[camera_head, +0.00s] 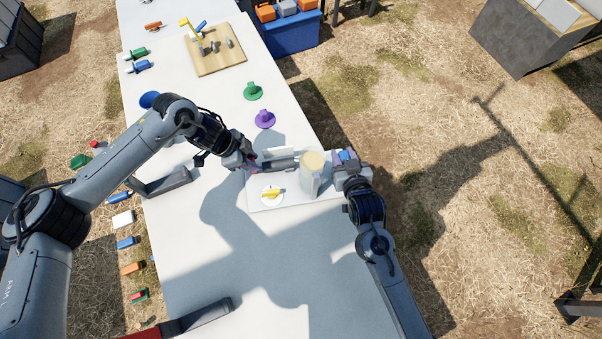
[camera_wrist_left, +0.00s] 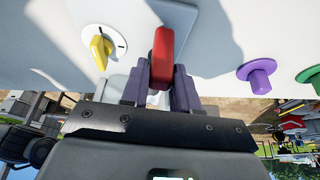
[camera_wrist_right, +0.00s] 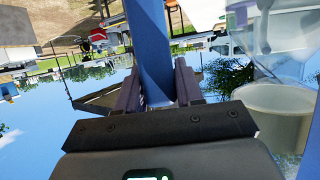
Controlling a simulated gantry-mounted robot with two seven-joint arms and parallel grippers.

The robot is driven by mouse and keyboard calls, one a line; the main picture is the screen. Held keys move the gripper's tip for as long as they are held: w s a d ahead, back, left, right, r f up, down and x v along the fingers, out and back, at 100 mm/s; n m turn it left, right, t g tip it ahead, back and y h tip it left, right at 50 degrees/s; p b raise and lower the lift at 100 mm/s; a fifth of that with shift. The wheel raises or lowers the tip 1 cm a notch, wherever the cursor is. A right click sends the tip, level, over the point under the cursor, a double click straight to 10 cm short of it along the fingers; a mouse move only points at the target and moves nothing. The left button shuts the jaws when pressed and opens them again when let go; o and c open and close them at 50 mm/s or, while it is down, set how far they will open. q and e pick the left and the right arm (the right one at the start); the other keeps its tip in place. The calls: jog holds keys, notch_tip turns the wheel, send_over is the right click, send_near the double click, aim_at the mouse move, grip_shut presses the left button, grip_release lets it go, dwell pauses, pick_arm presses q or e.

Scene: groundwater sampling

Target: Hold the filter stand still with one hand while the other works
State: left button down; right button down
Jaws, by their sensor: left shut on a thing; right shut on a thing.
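The filter stand has a pale base plate (camera_head: 295,203) near the table's right edge, carrying a cup-like vessel (camera_head: 311,180) with a beige top. A white dial with a yellow knob (camera_head: 271,193) sits on the plate; the knob also shows in the left wrist view (camera_wrist_left: 101,47). My left gripper (camera_head: 252,160) is shut on a red handle (camera_wrist_left: 161,55) left of the vessel. My right gripper (camera_head: 345,160) is shut on a blue post (camera_wrist_right: 150,45) right of the vessel. In the right wrist view, the clear and cream vessel (camera_wrist_right: 278,112) stands beside that gripper. The handle's lower end is hidden.
Purple (camera_head: 265,119) and green (camera_head: 251,91) knobbed discs lie beyond the stand. A wooden board (camera_head: 217,62) with small parts is farther back. A blue bin (camera_head: 291,35) stands off the table's right side.

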dwell(0.4)
pick_arm(q)
jog(key=shift+s+a, duration=0.25)
jog(key=shift+a, duration=1.3)
jog(key=shift+s+a, duration=0.2)
jog(key=shift+a, duration=1.35)
jog(key=shift+d, duration=0.1)
jog(key=shift+w+d, duration=0.25)
jog(key=shift+d, duration=1.3)
jog(key=shift+w+d, duration=0.2)
jog(key=shift+d, duration=1.35)
jog(key=shift+a, duration=0.15)
